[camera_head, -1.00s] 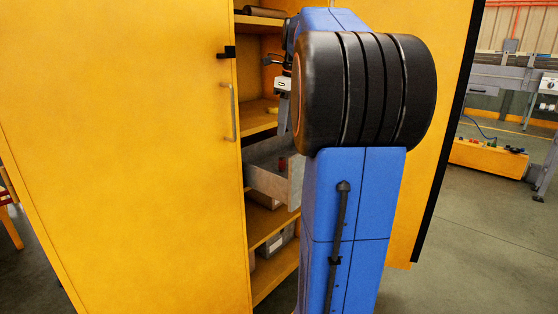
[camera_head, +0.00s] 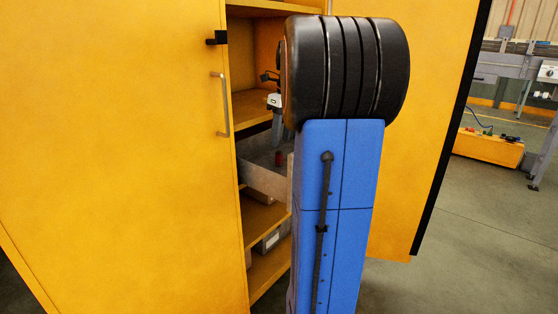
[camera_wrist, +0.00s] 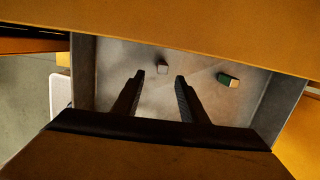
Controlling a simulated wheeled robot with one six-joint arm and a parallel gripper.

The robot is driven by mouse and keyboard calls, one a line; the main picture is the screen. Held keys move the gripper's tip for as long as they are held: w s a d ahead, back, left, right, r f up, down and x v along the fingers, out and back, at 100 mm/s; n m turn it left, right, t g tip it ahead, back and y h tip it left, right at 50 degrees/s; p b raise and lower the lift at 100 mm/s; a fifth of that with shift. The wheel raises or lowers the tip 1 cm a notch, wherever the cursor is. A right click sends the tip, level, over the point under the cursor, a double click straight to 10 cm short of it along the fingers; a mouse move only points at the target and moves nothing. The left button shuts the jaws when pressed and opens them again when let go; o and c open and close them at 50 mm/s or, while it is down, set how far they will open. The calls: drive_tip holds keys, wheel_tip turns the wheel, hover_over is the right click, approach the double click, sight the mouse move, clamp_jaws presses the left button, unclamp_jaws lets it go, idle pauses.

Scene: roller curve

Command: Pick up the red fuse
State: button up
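A small red fuse (camera_head: 278,158) is in the open grey drawer (camera_head: 262,180) of the yellow cabinet in the head view. My gripper (camera_head: 278,147) points down into the drawer, just above the fuse there. In the wrist view my gripper (camera_wrist: 159,76) is open, with its two dark fingers apart and nothing between them. A small pale-topped piece (camera_wrist: 162,67) lies just beyond the fingertips; I cannot tell from its colour whether it is the fuse. A green and tan piece (camera_wrist: 228,80) lies to its right on the drawer floor.
The yellow cabinet door (camera_head: 120,160) stands left of the drawer. A shelf (camera_head: 250,103) is above the drawer, and a yellow edge (camera_wrist: 170,32) crosses the top of the wrist view. The drawer walls are close on both sides. Lower shelves hold grey boxes (camera_head: 272,240).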

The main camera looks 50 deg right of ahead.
sight(279, 152)
drive_tip(key=shift+w+d+f, duration=0.1)
drive_tip(key=shift+w+f, duration=0.15)
drive_tip(key=shift+f, duration=0.95)
drive_tip(key=shift+w+f, duration=0.2)
drive_tip(key=shift+f, duration=0.95)
drive_tip(key=shift+w+d+f, duration=0.1)
drive_tip(key=shift+w+f, duration=0.15)
drive_tip(key=shift+f, duration=0.95)
drive_tip(key=shift+c, duration=0.3)
clamp_jaws()
